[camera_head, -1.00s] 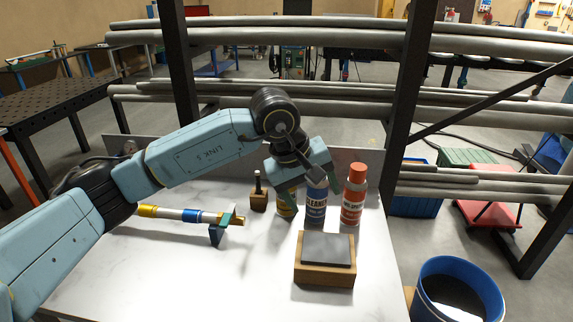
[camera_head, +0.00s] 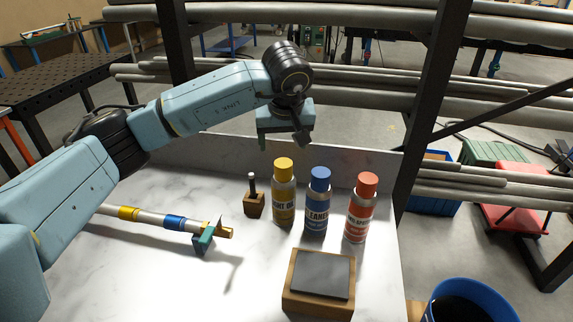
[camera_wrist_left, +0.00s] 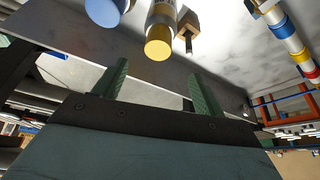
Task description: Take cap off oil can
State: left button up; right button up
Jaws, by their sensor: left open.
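The oil can (camera_head: 284,205) has a yellow label and stands upright on the white marble table, at the left of a row of three cans. Its yellow cap (camera_head: 284,168) sits on top; the cap also shows in the left wrist view (camera_wrist_left: 158,47). My left gripper (camera_head: 284,137) is open and empty, above and a little behind the can in the head view. In the left wrist view its two green fingers (camera_wrist_left: 157,72) are spread apart, with the yellow cap just beyond their tips, not between them. My right gripper is not in view.
A blue-capped can (camera_head: 318,200) and a red-capped can (camera_head: 361,208) stand close on the right. A wooden block with a dark peg (camera_head: 254,197) stands on the left. A wooden block with a grey top (camera_head: 320,280) lies in front. A striped tube (camera_head: 160,219) rests at left.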

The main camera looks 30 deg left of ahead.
aim_at(283, 163)
pick_arm(q)
jog(key=x, duration=0.4)
jog(key=shift+f, duration=0.1)
jog(key=shift+w+f, duration=0.15)
jog(key=shift+f, duration=0.1)
jog(key=p+x, duration=0.1)
jog(key=x, duration=0.4)
jog(key=shift+w+d, duration=0.1)
jog(key=shift+w, duration=0.05)
jog(key=shift+c, duration=0.9)
jog(key=c, duration=0.9)
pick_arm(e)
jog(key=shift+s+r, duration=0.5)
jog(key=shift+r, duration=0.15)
